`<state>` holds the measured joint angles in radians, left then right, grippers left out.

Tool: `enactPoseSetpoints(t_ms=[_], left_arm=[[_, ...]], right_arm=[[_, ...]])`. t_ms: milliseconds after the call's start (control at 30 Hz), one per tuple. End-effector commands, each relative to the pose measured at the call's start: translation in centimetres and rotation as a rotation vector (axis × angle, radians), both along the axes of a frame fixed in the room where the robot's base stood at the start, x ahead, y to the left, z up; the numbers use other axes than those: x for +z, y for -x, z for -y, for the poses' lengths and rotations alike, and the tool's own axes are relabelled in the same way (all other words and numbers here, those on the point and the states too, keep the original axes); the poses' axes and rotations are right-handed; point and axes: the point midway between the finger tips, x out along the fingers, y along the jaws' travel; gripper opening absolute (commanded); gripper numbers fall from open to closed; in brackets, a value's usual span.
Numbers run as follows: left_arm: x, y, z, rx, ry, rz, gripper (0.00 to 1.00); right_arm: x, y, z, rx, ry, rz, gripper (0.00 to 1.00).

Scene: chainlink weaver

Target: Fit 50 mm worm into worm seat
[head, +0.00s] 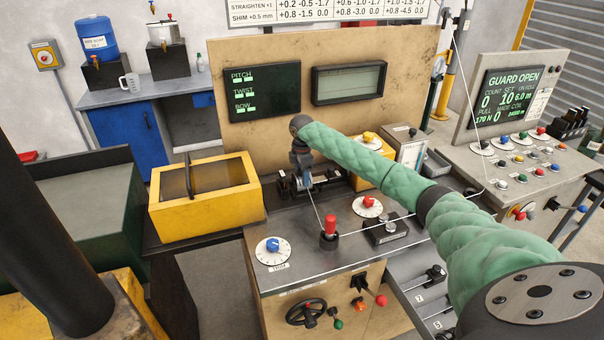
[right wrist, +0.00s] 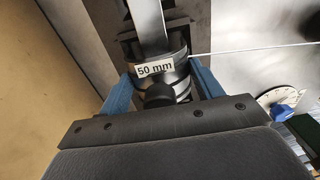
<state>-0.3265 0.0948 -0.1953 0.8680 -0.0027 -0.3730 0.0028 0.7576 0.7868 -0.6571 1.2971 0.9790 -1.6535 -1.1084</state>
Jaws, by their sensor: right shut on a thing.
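My right gripper (head: 307,181) is over the weaver's bench, its arm in a green sleeve from the right. In the right wrist view its blue fingers (right wrist: 163,75) are shut on the 50 mm worm (right wrist: 181,84), a grey ribbed cylinder with a white "50 mm" label. A dark metal block (right wrist: 128,47), which looks like the worm seat, is right behind the worm. I cannot tell whether the worm rests in it or is just above it. In the head view the gripper mostly hides the worm. My left gripper is not in view.
A thin wire (head: 395,246) runs over the bench past a red-topped post (head: 330,226). A blue-knob dial (head: 272,250) and a red-knob dial (head: 367,206) are close by. The screen (head: 514,95) reads "GUARD OPEN".

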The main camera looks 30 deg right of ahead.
Motion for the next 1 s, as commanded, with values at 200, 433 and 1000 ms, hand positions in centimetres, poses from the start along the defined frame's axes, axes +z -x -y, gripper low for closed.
enactPoseSetpoints(t_ms=[200, 433, 1000], left_arm=[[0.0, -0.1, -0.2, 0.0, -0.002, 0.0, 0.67], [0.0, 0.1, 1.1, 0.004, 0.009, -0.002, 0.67], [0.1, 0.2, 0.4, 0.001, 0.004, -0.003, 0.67]], right_arm=[[0.0, 0.0, 0.0, 0.0, 0.0, 0.001, 0.3], [0.0, 0.0, 0.0, 0.0, -0.001, 0.001, 0.3], [-0.9, 0.0, 0.0, 0.0, 0.0, 0.0, 0.3]])
